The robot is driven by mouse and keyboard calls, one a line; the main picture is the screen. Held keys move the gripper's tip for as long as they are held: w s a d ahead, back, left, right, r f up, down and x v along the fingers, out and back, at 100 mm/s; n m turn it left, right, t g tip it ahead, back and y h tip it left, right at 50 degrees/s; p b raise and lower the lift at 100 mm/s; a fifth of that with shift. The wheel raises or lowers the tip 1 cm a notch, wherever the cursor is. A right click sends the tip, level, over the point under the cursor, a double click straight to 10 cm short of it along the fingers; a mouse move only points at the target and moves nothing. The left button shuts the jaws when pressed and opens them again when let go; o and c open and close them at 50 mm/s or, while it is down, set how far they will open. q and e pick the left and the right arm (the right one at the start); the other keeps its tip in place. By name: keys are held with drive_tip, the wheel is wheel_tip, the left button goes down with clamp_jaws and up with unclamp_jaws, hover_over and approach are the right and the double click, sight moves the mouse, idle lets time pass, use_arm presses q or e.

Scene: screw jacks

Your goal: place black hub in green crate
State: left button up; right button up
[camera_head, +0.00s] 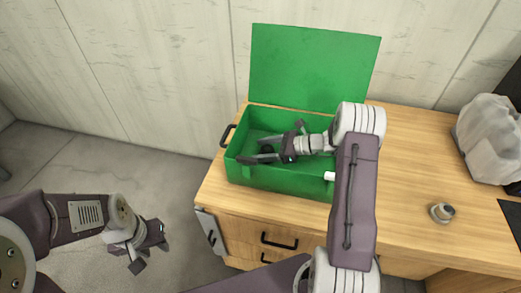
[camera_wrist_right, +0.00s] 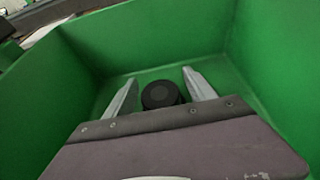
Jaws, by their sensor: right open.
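The green crate (camera_head: 284,181) stands on the wooden cabinet with its lid (camera_head: 312,68) raised at the back. My right gripper (camera_head: 254,150) reaches down into the crate from the right, its fingers apart. In the right wrist view, the black hub (camera_wrist_right: 160,94), a short dark cylinder, sits on the crate floor between the spread fingers of my right gripper (camera_wrist_right: 160,78). A gap shows beside the hub, so the fingers do not grip it. In the head view the hub (camera_head: 267,152) is a small dark shape partly hidden by the gripper. My left gripper (camera_head: 151,257) is open and empty, left of the cabinet.
A small grey and tan round part (camera_head: 442,212) lies on the wooden top (camera_head: 410,180) at the right. A pale grey bulky object (camera_head: 489,138) stands at the far right, near dark items. The wooden top between crate and round part is mostly clear apart from my arm.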

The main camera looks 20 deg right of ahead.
drive_tip(key=p+v, duration=0.1)
drive_tip(key=v, duration=1)
drive_tip(key=shift+s+d, duration=0.1)
drive_tip(key=shift+d, duration=0.05)
